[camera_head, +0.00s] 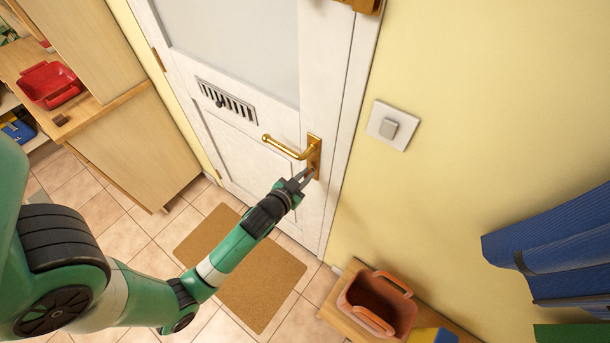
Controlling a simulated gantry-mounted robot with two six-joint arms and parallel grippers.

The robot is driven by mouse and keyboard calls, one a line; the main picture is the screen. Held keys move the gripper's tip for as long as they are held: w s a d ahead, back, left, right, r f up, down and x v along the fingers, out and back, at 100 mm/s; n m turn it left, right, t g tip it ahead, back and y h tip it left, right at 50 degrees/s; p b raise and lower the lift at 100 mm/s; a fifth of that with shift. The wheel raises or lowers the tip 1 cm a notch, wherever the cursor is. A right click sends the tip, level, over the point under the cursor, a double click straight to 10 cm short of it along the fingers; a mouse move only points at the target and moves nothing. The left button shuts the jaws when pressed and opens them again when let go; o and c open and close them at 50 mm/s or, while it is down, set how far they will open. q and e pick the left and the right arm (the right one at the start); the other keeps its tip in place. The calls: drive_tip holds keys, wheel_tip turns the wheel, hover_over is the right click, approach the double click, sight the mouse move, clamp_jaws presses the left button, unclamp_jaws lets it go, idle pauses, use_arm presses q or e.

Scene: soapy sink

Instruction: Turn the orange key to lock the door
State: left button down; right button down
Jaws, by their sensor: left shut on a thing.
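The white door (270,164) stands shut in its frame in the head view. It has a brass lever handle (285,147) on a brass plate (314,152). My left gripper (306,174) reaches from the left to the lower part of the plate, just below the lever. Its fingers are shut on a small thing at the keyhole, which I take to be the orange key. The fingers hide nearly all of it, so I cannot tell which way it is turned. My right gripper is out of view.
A light switch (389,128) is on the yellow wall right of the door. A brown doormat (262,283) lies on the tiles. A red tray (50,84) sits on the wooden cabinet at left. Blue cloth (555,250) hangs at right.

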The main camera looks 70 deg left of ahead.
use_arm(q)
drive_tip(key=shift+w+d+f+m+y+b, duration=0.1)
drive_tip(key=shift+f+m+y+b, duration=0.15)
drive_tip(key=shift+m+b, duration=0.3)
drive_tip(key=shift+r+m+y, duration=0.2)
drive_tip(key=shift+m+y, duration=0.05)
drive_tip(key=shift+y, duration=0.1)
